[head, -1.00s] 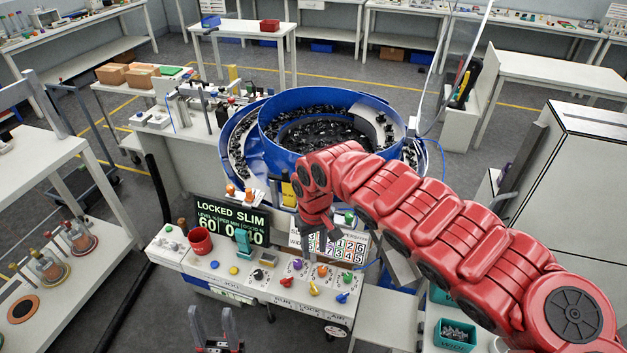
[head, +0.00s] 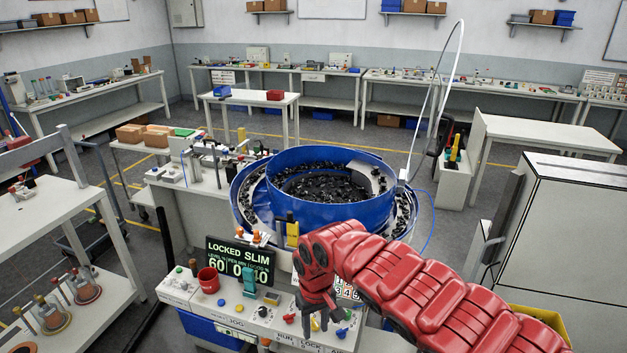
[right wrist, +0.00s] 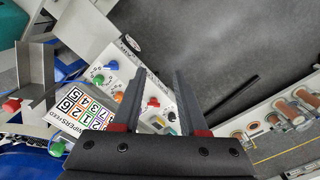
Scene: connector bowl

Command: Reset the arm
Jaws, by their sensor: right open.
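My red right arm (head: 430,285) reaches in from the lower right. Its gripper (head: 318,322) points down over the control panel (head: 240,308), at the panel's right part. In the right wrist view the gripper (right wrist: 155,90) has two dark fingers spread apart with nothing between them. Panel knobs and a numbered card (right wrist: 88,108) lie beyond the fingers. I cannot tell whether the fingertips touch the panel. My left gripper is not in view.
A blue bowl feeder (head: 330,212) with many small black parts stands behind the panel. A display (head: 240,262) reads LOCKED SLIM, beside a red cup (head: 208,280). A grey cabinet (head: 565,235) stands at right, and a white shelf (head: 50,215) at left.

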